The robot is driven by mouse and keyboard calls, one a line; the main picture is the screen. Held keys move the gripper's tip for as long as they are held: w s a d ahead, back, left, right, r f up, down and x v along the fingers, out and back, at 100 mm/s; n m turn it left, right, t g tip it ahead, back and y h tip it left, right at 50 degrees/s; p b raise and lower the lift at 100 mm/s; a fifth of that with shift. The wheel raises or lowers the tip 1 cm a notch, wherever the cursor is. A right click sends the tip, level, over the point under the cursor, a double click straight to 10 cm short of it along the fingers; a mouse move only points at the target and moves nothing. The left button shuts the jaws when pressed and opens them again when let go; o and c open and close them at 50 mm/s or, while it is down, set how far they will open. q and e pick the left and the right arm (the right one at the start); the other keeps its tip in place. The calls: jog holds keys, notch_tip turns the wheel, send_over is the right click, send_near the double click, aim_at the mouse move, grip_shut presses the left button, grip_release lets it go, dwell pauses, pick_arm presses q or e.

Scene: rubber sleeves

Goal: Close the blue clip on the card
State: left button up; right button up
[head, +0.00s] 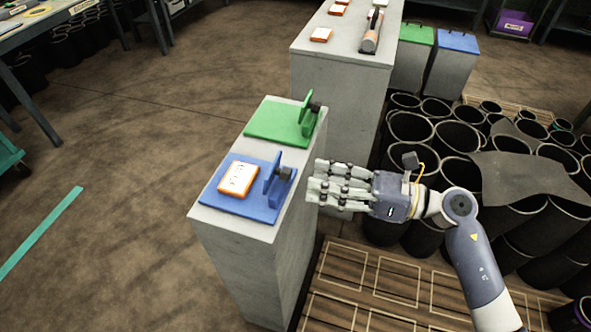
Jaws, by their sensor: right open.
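The blue clip (272,176) stands upright on a blue base plate (250,207) on top of a grey pedestal. My right gripper (316,185) is open and empty. It is just right of the clip and the pedestal edge, fingers pointing left. My left gripper is not in view.
A green plate with a green clip (307,115) sits behind on the same pedestal (215,225). A taller grey block (335,70) stands behind it. Many black rubber sleeves (455,135) fill the right side. Open floor (120,180) lies left.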

aim_at(280, 176)
jog(key=p+x, duration=0.1)
jog(key=x, duration=0.5)
grip_shut()
